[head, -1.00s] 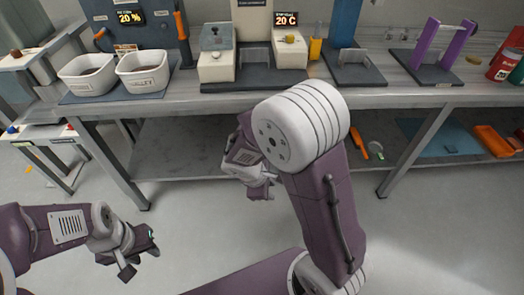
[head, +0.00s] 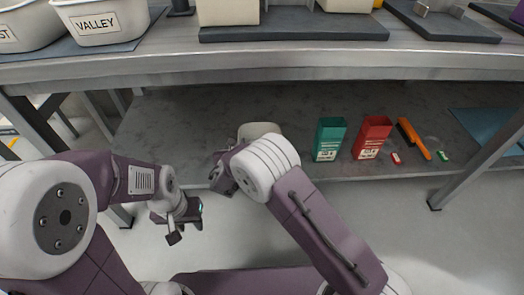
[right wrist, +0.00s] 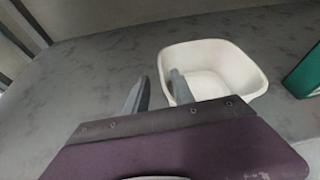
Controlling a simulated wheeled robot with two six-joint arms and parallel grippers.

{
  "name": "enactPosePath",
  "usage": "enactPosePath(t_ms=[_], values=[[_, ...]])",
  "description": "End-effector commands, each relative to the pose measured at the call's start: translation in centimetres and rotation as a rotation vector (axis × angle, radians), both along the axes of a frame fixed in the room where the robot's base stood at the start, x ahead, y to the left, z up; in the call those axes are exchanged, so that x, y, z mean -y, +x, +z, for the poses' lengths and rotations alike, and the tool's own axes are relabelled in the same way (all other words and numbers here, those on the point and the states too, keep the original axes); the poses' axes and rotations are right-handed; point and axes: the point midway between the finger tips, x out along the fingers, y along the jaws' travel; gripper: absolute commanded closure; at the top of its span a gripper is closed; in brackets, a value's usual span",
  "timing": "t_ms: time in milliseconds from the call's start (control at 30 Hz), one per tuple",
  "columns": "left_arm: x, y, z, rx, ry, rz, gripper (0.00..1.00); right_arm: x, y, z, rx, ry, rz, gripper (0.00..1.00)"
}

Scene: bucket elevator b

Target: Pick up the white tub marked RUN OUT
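A white tub (head: 262,128) stands on the lower shelf, mostly hidden behind my right arm in the head view. The right wrist view shows the white tub (right wrist: 238,62) upright and empty inside; no marking on it can be read. My right gripper (right wrist: 160,74) is open at the tub's left side, with one finger overlapping the tub's left rim in the picture and the other outside it. I cannot tell if it touches. In the head view my right gripper (head: 222,174) is partly hidden by its arm. My left gripper (head: 188,220) is open and empty in front of the shelf.
A green box (head: 328,139) and a red box (head: 372,137) stand on the shelf right of the tub. An orange-handled tool (head: 414,138) lies beyond them. A table leg (head: 470,175) stands at right.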

Motion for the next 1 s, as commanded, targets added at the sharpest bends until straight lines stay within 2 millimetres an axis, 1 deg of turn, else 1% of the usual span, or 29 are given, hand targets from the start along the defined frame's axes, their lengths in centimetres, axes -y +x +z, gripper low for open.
enactPosePath(t_ms=[33, 167, 333, 400, 500, 700, 733, 767, 800, 833, 1000], values=[[0.0, 0.0, -0.6, 0.0, 0.0, 0.0, 0.64, 0.1, 0.4, -0.4, 0.001, 0.003, -0.001, 0.7], [0.0, 0.0, -0.7, 0.0, 0.0, 0.0, 0.64, 0.1, 0.7, -0.4, 0.0, 0.001, -0.002, 0.7], [0.0, 0.0, -4.0, 0.0, 0.0, 0.0, 0.64, 0.8, 3.3, -2.3, 0.002, 0.004, -0.005, 0.7], [0.0, 0.0, -4.3, 0.0, 0.0, 0.0, 0.64, 0.8, 4.3, -2.4, 0.001, 0.004, -0.004, 0.7], [0.0, 0.0, -4.6, 0.0, 0.0, 0.0, 0.64, 0.9, 5.2, -2.4, -0.001, 0.003, -0.003, 0.7], [0.0, 0.0, -4.4, 0.001, 0.0, 0.0, 0.64, 0.9, 5.3, -2.2, -0.002, 0.003, -0.001, 0.7], [0.0, 0.0, -4.3, 0.001, 0.0, 0.0, 0.64, 0.9, 5.3, -2.2, -0.002, 0.003, -0.001, 0.73], [0.0, 0.0, -4.3, 0.001, 0.0, 0.0, 0.64, 0.9, 5.3, -2.2, -0.002, 0.003, -0.001, 0.81], [0.0, 0.0, -4.3, 0.001, 0.0, 0.0, 0.64, 0.9, 5.3, -2.2, -0.002, 0.003, -0.001, 0.92], [0.0, 0.0, -4.3, 0.001, 0.0, 0.0, 0.64, 0.9, 5.3, -2.2, -0.002, 0.003, -0.001, 1.0], [0.0, 0.0, -4.4, 0.001, 0.0, 0.0, 0.64, 0.9, 5.2, -2.2, -0.002, 0.003, -0.001, 1.0]])
